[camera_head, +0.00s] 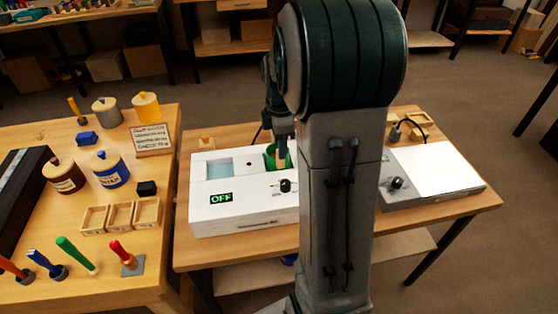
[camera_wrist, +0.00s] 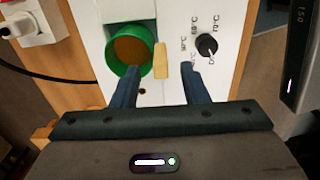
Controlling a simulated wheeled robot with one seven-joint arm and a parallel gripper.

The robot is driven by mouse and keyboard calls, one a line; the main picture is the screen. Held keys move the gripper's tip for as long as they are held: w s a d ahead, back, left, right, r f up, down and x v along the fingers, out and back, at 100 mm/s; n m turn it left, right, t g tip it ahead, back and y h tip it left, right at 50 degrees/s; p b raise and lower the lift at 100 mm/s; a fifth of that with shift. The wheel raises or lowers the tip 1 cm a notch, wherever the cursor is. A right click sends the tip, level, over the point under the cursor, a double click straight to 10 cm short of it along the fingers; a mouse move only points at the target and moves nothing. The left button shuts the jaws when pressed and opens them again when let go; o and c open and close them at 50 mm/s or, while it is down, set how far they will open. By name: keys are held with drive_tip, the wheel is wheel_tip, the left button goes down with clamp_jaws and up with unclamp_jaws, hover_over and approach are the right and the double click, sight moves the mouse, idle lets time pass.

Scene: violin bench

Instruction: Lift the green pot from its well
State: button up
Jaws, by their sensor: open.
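The green pot (camera_head: 270,156) sits in a well of the white unit (camera_head: 240,213), partly hidden by my arm in the head view. In the wrist view the green pot (camera_wrist: 112,58) is seen from above, with brown contents inside its round rim. A short tan bar (camera_wrist: 160,60), which looks like its handle, sticks out from the rim. My gripper (camera_wrist: 160,82) is open, its two dark fingers on either side of the bar's line. The left finger overlaps the lower edge of the pot in the picture; I cannot tell whether it touches.
The unit has a bluish square well (camera_head: 219,168), an OFF display (camera_head: 221,198) and a black knob (camera_wrist: 207,45). A second white device (camera_head: 435,172) stands to the right. The left table holds a blue-and-cream jar (camera_head: 109,169), small wooden boxes (camera_head: 121,217) and several upright tools.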

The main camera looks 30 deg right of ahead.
drive_tip(key=shift+f, duration=1.5)
clamp_jaws()
